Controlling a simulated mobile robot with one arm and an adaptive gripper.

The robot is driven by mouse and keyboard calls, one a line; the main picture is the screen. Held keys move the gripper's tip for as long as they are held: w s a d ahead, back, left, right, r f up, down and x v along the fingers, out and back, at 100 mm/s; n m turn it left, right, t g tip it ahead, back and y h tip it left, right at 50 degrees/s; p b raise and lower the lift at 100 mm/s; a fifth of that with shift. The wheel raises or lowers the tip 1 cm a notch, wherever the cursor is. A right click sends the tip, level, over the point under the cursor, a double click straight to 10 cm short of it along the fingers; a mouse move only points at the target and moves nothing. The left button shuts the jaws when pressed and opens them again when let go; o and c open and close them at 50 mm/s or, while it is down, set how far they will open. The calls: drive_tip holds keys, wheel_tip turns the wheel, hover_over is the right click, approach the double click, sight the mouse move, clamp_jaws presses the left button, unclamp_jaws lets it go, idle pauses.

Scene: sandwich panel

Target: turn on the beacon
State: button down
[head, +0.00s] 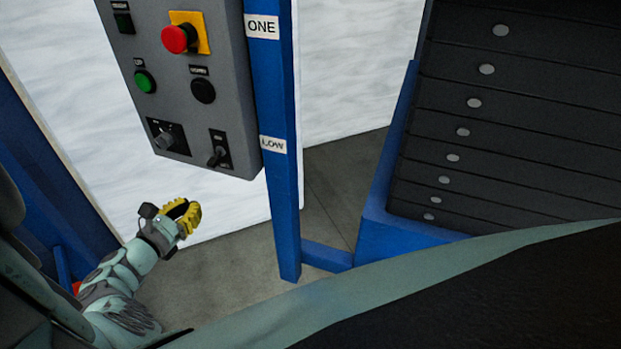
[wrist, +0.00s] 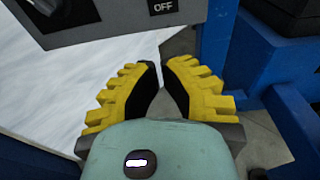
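A grey control panel (head: 222,75) hangs on a blue post in the head view. At its lower right is a toggle switch (head: 217,155) with small labels that I cannot read. At its lower left is a rotary knob (head: 166,138). I cannot tell from the labels which control is the beacon's. My gripper (head: 186,214), with yellow fingers, is below the panel and apart from it. In the wrist view my gripper (wrist: 162,70) is empty, with a narrow gap between its fingertips. An OFF label (wrist: 163,6) shows on the panel's lower edge there; no beacon lamp is in view.
The panel also has a red emergency button (head: 179,39), a green button (head: 145,81) and a black button (head: 203,90). The blue post (head: 275,170) stands just right of the panel. A black weight stack (head: 500,120) in a blue frame is farther right.

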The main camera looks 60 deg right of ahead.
sight(215, 159)
drive_tip(key=shift+s, duration=0.2)
drive_tip(key=d, duration=0.3)
drive_tip(key=w+d+r, duration=0.1)
drive_tip(key=d, duration=0.2)
drive_tip(key=w+d+b, duration=0.1)
drive_tip(key=d, duration=0.2)
drive_tip(key=shift+d+r, duration=0.15)
drive_tip(key=shift+r, duration=0.05)
drive_tip(key=shift+r+p, duration=0.55)
drive_tip(key=shift+r, duration=0.05)
drive_tip(key=shift+a, duration=0.2)
